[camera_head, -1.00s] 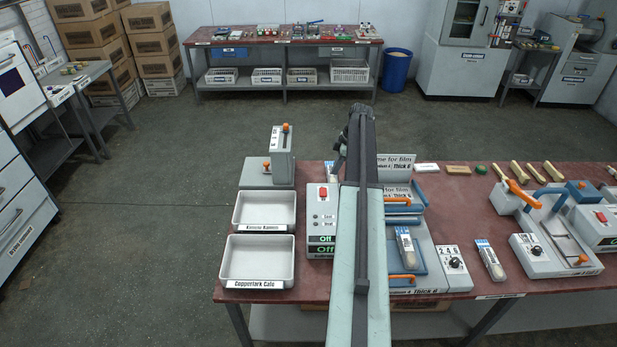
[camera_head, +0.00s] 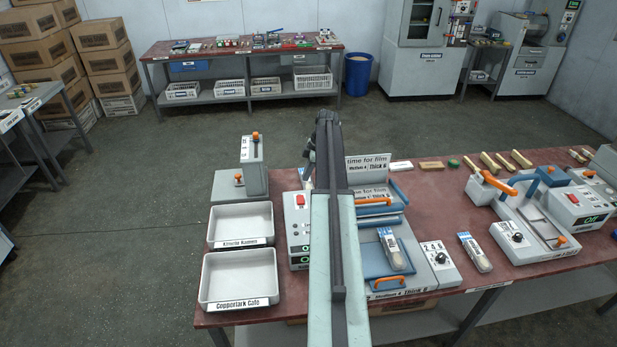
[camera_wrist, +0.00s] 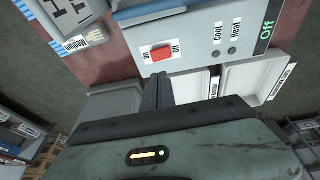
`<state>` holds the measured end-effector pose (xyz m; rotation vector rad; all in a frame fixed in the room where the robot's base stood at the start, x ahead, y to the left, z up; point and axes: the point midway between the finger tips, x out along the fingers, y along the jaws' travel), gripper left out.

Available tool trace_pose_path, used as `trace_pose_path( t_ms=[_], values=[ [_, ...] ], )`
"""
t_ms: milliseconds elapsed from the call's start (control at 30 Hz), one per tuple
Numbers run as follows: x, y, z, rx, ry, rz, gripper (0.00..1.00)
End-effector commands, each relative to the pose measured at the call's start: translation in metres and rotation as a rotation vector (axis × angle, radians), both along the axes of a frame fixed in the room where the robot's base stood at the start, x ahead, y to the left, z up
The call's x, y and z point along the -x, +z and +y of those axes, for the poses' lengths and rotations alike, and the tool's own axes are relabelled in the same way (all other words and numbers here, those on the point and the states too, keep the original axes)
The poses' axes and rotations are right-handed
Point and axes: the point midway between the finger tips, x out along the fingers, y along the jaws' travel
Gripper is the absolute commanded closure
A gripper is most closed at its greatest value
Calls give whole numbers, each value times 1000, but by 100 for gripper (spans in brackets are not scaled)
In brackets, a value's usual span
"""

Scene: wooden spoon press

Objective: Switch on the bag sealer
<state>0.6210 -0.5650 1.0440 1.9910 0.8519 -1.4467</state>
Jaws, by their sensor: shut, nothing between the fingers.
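The bag sealer, a grey machine with blue and orange-handled parts (camera_head: 385,262), stands on the red-brown table. Its control box (camera_head: 297,235) has a red rocker switch (camera_head: 299,199) and green display text; my arm hides part of it. In the wrist view the red switch (camera_wrist: 161,53) sits on the white panel, with lamps marked Cool and Heat and a green display reading Off (camera_wrist: 267,28). My gripper (camera_wrist: 158,85) is shut and empty, with its fingers just below the switch in that view; I see no clear contact. In the head view my gripper (camera_head: 308,160) is small and partly hidden behind the arm.
Two white trays (camera_head: 240,209) and a small orange-knobbed device (camera_head: 252,165) are left of the sealer. A dial box (camera_head: 440,266) and a filled bag (camera_head: 474,252) are to its right. Another machine with an orange lever (camera_head: 498,184) and its own red switch stands further right.

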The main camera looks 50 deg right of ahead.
Motion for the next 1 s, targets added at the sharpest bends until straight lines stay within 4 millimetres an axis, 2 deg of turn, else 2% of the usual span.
trace_pose_path(
  t_ms=[33,267,400,533,833,967,1000],
  values=[
    [-3,-22,2,0,1,0,100],
    [-14,-70,12,0,2,0,100],
    [-17,-91,8,0,2,0,100],
    [-19,-97,7,0,2,0,100],
    [-19,-95,8,0,2,0,100],
    [-23,-107,4,0,3,0,100],
    [-22,-102,5,0,3,0,100]
  ],
)
